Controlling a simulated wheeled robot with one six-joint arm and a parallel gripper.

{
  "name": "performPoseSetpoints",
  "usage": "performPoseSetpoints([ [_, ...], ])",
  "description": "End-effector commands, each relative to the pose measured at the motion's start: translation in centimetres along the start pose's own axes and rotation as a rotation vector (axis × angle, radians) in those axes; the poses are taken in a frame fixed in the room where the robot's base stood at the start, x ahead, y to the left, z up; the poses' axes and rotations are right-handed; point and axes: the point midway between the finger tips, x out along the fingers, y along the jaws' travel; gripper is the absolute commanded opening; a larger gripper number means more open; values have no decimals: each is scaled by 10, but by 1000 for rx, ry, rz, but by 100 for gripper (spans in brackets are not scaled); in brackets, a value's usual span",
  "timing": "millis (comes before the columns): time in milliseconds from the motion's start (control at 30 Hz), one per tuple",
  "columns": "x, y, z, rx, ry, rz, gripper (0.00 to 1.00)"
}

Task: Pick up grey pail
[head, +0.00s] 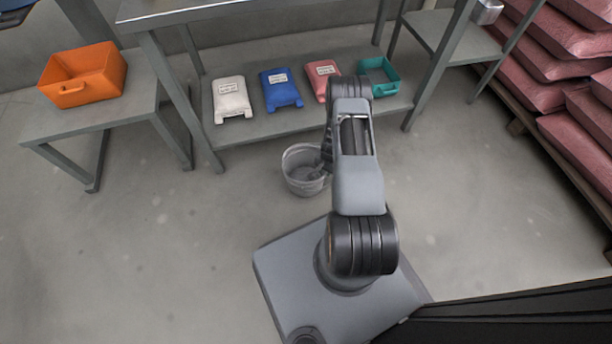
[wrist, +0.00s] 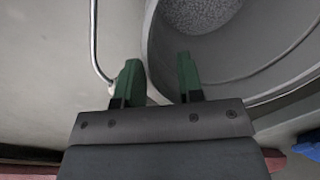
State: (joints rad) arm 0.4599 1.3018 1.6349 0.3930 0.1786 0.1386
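The grey pail (head: 296,182) stands upright on the floor beside my base, partly hidden by my arm in the head view. In the wrist view the pail (wrist: 225,70) fills the upper right, with its speckled inside bottom showing. Its thin wire handle (wrist: 94,42) hangs out to the left of the rim. My gripper (wrist: 158,65) is open, its two green fingers apart. The left finger is outside the pail and the right finger overlaps its inside, with the rim between them. I cannot tell whether either finger touches the wall.
Behind the pail, a low shelf (head: 240,131) holds white, blue and pink bags and a teal bin (head: 385,87). An orange bin (head: 82,83) sits on a low table at left. Pink sacks (head: 585,135) are stacked at right. Floor left of the pail is clear.

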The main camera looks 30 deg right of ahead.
Motion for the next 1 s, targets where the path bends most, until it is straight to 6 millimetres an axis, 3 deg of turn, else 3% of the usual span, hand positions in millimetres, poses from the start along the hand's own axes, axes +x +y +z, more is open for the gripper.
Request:
performPoseSetpoints([
  [100, 20, 1, 1, -1, -1, 1, 35],
  [367, 23, 0, 0, -1, 0, 0, 35],
  [733, 22, 0, 0, -1, 0, 0, 1],
  [1000, 23, 0, 0, 0, 0, 0, 0],
])
